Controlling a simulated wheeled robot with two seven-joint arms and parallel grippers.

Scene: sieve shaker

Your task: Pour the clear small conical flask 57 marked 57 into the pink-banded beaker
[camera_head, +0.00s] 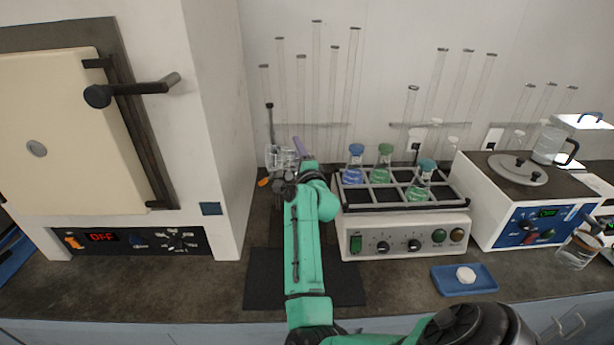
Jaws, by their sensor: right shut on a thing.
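My right gripper (299,157) is at the back of the bench, left of the flask shaker, at the end of my green arm. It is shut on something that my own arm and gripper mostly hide. Clear glassware (280,157) shows just left of the gripper. I cannot tell which piece is flask 57, and no number can be read. I cannot make out a pink band on any beaker. A clear glass beaker (577,251) stands at the far right, its band not readable. My left gripper is not in view.
A shaker with a black rack (400,222) holds blue and green stoppered flasks. A furnace (70,140) is on the left, a bath (525,205) on the right. A dark mat (262,280) lies under my arm. A blue tray (483,284) is at front right. Tall glass tubes line the wall.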

